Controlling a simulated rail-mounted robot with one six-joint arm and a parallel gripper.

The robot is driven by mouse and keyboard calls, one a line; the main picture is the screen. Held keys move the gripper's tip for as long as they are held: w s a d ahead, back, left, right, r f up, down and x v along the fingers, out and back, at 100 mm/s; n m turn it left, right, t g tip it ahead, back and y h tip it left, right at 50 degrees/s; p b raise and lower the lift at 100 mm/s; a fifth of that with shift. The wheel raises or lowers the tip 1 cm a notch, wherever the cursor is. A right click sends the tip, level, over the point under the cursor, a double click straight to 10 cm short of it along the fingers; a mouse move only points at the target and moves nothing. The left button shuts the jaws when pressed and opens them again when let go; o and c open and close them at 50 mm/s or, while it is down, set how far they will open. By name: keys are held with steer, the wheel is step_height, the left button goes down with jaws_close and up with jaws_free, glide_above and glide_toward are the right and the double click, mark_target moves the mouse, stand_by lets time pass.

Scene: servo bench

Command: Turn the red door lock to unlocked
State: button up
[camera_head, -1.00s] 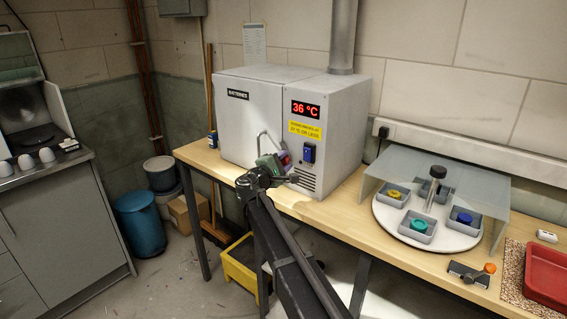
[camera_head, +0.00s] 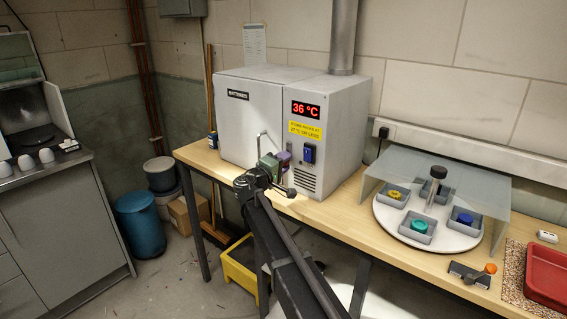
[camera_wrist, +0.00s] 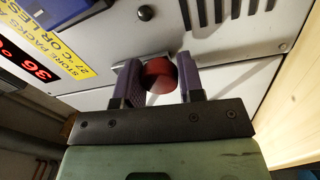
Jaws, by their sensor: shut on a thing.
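The red door lock (camera_wrist: 160,75) is a round dark red knob on the front of the white battery cabinet (camera_head: 262,105). In the wrist view it sits between the two purple fingers of my gripper (camera_wrist: 162,78), which are shut on it. In the head view my gripper (camera_head: 283,161) is at the cabinet front, below the door's vertical bar handle (camera_head: 259,146), and hides the lock. The lock's markings and its exact turn position cannot be read.
The cabinet's right panel carries a red 36 °C display (camera_head: 306,109), a yellow label (camera_head: 304,132) and a blue switch (camera_head: 309,153). A turntable with trays (camera_head: 425,240) stands under a clear shield on the right of the bench (camera_head: 345,225).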

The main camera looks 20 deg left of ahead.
steer(key=o, duration=0.9)
steer(key=shift+s, duration=0.1)
steer(key=v, duration=1)
steer(key=shift+s+a+b, duration=0.15)
steer(key=shift+s+b, duration=0.15)
steer(key=shift+b, duration=0.15)
